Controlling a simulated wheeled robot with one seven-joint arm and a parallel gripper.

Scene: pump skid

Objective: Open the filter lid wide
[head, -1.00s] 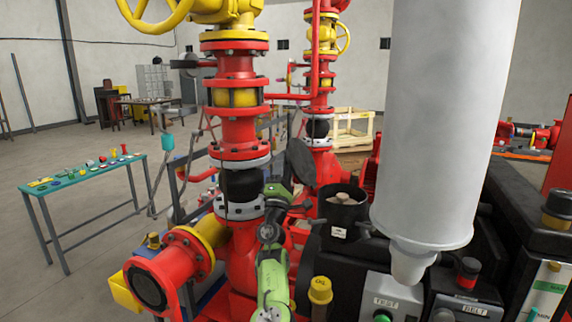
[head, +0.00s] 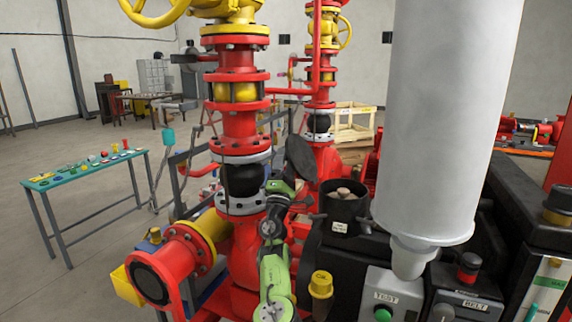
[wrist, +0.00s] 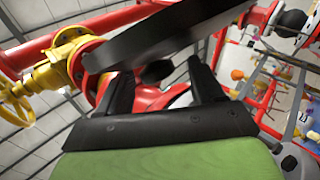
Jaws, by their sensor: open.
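The filter lid (head: 301,160) is a dark round disc. In the head view it stands steeply tilted up beside the black filter pot (head: 344,207), whose top is uncovered. In the wrist view a broad dark plate, which looks like the lid (wrist: 175,38), crosses just beyond my fingertips. My gripper (wrist: 160,72) is open, with its two black fingers apart and nothing seen held between them. In the head view my green wrist is just left of and below the lid. My fingertips are hard to make out there, and I cannot tell whether they touch the lid.
Red pump pipework (head: 240,175) rises close on the left. A large pale grey cylinder (head: 440,120) hangs close on the right, above the TEST button box (head: 386,291). A yellow-capped oil filler (head: 320,286) stands near my arm. A teal-topped table (head: 90,168) is far left.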

